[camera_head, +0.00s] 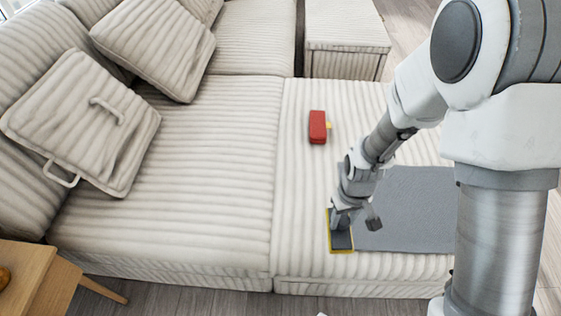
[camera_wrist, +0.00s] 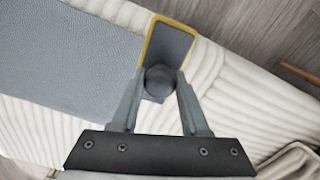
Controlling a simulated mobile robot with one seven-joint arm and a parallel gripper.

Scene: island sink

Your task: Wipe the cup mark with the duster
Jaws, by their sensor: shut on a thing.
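The duster (camera_head: 341,242) is a flat dark grey pad with a yellow border and a round grey knob handle. It lies at the left edge of the grey mat (camera_head: 415,212) on the striped sofa, near the front edge. My gripper (camera_wrist: 161,76) is shut on the knob in the wrist view, one finger on each side, and the duster's pad (camera_wrist: 172,42) extends beyond the fingers. In the head view my gripper (camera_head: 345,218) stands over the duster and hides part of it. I cannot make out a cup mark in either view.
Striped cushions (camera_head: 95,130) rest at the left. A wooden table (camera_head: 35,280) stands at the lower left. The seat left of the duster is clear.

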